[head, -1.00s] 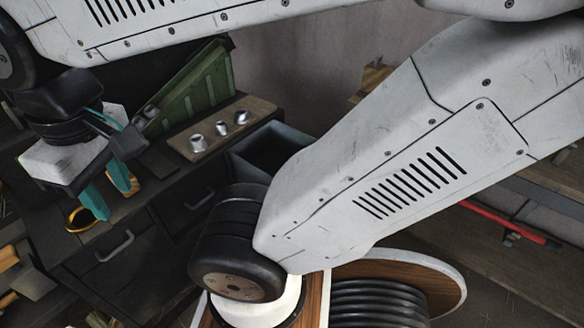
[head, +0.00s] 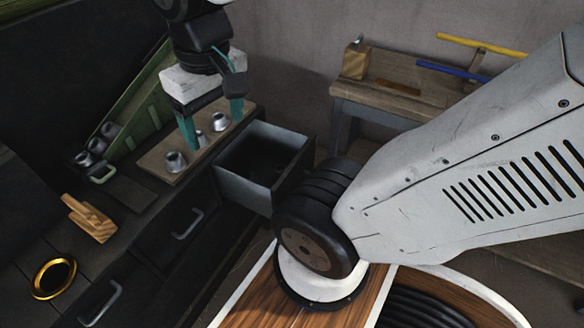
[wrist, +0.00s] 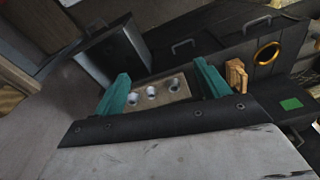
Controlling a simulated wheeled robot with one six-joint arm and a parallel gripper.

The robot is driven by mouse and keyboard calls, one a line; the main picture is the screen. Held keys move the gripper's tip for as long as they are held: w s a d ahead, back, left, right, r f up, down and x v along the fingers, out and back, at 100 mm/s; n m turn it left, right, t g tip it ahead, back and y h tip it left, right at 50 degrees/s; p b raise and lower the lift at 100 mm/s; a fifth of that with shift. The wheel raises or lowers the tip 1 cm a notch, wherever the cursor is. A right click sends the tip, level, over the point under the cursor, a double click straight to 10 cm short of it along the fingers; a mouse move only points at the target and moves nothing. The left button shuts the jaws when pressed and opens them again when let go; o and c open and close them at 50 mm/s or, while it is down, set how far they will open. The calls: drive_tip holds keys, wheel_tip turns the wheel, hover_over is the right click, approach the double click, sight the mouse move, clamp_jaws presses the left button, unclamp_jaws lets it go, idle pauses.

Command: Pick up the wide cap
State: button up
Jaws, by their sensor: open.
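Three metallic caps stand in a row on a wooden board on the dark bench. The near-left cap (head: 175,161) looks the widest in the head view; it seems to be the right-hand cap (wrist: 174,86) in the wrist view. The middle cap (head: 202,139) is partly behind a finger, and the far cap (head: 220,122) shows between the fingers. My gripper (head: 213,130) points down over the board with teal fingers apart and nothing between them in its grip. In the wrist view my gripper (wrist: 161,76) frames the row of caps.
An open drawer (head: 247,190) juts out right of the board (head: 155,164). A green rack (head: 150,110) stands behind it. A wooden tool (head: 90,218) and gold ring (head: 53,277) lie left.

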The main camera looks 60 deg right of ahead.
drive_tip(key=w+d+f+m, duration=0.3)
drive_tip(key=w+d+f, duration=0.3)
drive_tip(key=w+d, duration=0.15)
drive_tip(key=m+g, duration=0.1)
drive_tip(key=m, duration=0.7)
hover_over(280, 168)
drive_tip(key=s+a, duration=0.1)
drive_tip(key=a, duration=0.1)
wheel_tip(280, 168, down, 33)
drive_tip(key=shift+s+r, duration=0.15)
drive_tip(key=shift+r, duration=0.05)
wheel_tip(280, 168, down, 6)
drive_tip(key=shift+d+r, duration=0.1)
drive_tip(key=shift+d, duration=0.05)
drive_tip(key=c, duration=1)
